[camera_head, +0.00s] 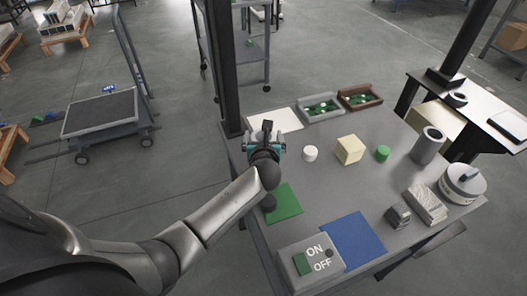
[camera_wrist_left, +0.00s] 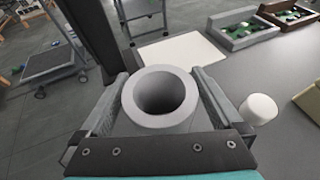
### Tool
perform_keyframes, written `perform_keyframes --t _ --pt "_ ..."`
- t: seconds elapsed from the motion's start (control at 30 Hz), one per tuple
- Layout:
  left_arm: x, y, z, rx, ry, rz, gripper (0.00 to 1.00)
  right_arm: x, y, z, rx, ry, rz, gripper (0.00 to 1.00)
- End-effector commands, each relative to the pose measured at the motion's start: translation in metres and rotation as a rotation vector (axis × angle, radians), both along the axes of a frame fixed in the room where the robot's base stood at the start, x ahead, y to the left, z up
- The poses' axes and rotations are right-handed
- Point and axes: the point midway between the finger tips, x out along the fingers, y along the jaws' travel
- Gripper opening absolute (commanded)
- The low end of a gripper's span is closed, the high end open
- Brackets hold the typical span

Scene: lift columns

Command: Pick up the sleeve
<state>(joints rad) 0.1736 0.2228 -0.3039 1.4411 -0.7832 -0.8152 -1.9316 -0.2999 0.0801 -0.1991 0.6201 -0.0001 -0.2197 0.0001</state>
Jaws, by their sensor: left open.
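A grey hollow cylinder, which looks like the sleeve (camera_wrist_left: 128,98), stands upright with its open end facing the camera in the left wrist view. It is between the two fingers of my left gripper (camera_wrist_left: 160,76), which is open. I cannot tell whether either finger touches it. In the head view my left gripper (camera_head: 266,138) is over the left part of the grey table and hides most or all of this cylinder. Another grey hollow cylinder (camera_head: 428,147) stands at the table's right side. My right gripper is not in view.
A white sheet (camera_head: 275,120) and two trays (camera_head: 360,97) lie along the back. A white cylinder (camera_head: 310,153), a cream block (camera_head: 350,149) and a green cylinder (camera_head: 382,153) stand to the right. A dark post (camera_head: 222,70) rises at the table's left. A green mat (camera_head: 284,203) lies in front.

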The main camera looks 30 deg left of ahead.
Motion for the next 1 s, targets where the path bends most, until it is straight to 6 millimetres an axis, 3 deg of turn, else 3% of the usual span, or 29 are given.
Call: perform_keyframes --t 0.33,1.0 --pt "0.0062 0.0029 -0.0023 -0.001 -0.001 -0.001 1.00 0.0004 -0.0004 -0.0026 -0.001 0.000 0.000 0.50" --pt "0.0056 0.0029 -0.0027 -0.002 0.000 -0.001 0.25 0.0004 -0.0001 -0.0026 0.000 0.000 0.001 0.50"
